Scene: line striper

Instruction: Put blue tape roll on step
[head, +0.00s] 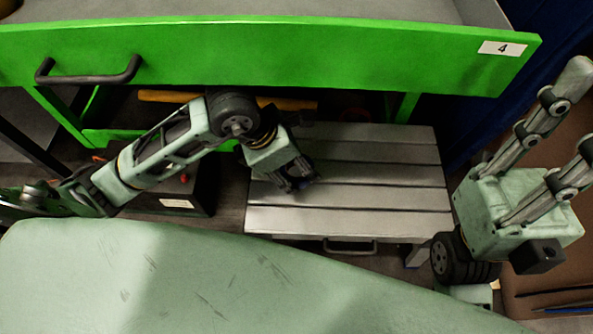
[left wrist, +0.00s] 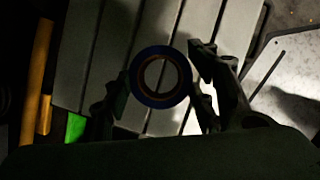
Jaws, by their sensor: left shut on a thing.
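The blue tape roll (left wrist: 160,101) is a dark blue ring in the left wrist view, between the two fingers of my left gripper (left wrist: 158,92). That gripper is shut on it. In the head view my left gripper (head: 302,184) points down over the left part of the grey slatted step (head: 380,198), and the roll is mostly hidden by it. The step's slats also show behind and through the roll in the left wrist view (left wrist: 115,50). I cannot tell whether the roll touches the step. My right gripper (head: 572,112) is at the right edge, fingers apart and empty.
A green drawer front (head: 250,50) with a black handle (head: 90,75) and a label 4 spans the top, above the step. A dark box (head: 180,195) stands left of the step. The step's right part is clear.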

